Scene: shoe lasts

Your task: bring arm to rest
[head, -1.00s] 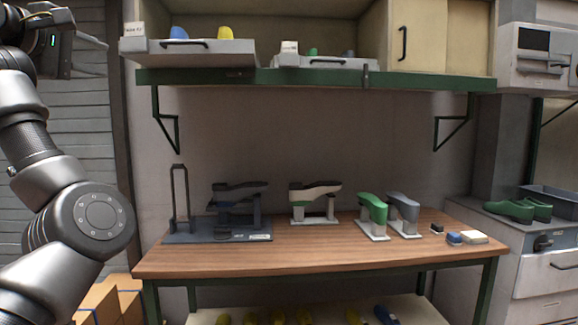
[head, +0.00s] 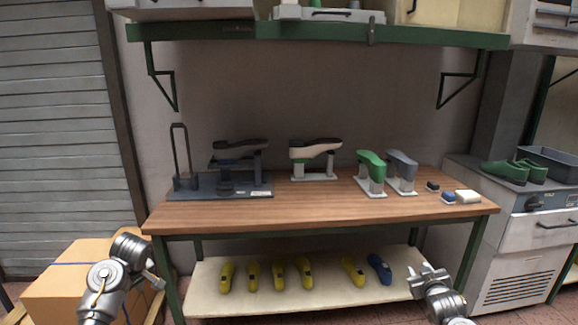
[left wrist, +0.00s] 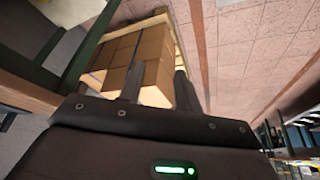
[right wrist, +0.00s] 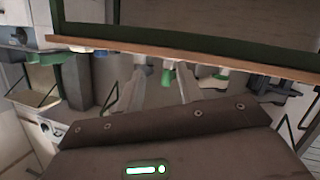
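My left gripper (head: 157,279) is low at the left in the head view, in front of the cardboard boxes (head: 70,276). In the left wrist view its two fingers (left wrist: 157,85) stand apart with nothing between them, and the boxes lie beyond. My right gripper (head: 428,272) is low at the right, in front of the lower shelf's right end. In the right wrist view its fingers (right wrist: 160,92) are spread and empty. Both grippers are below the tabletop and hold nothing.
The wooden workbench (head: 300,211) carries a dark fixture (head: 235,170), a white last stand (head: 315,160), and green (head: 371,171) and grey (head: 401,170) ones. Several yellow lasts and a blue last (head: 379,268) lie on the lower shelf (head: 330,296). A cabinet (head: 515,212) stands right.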

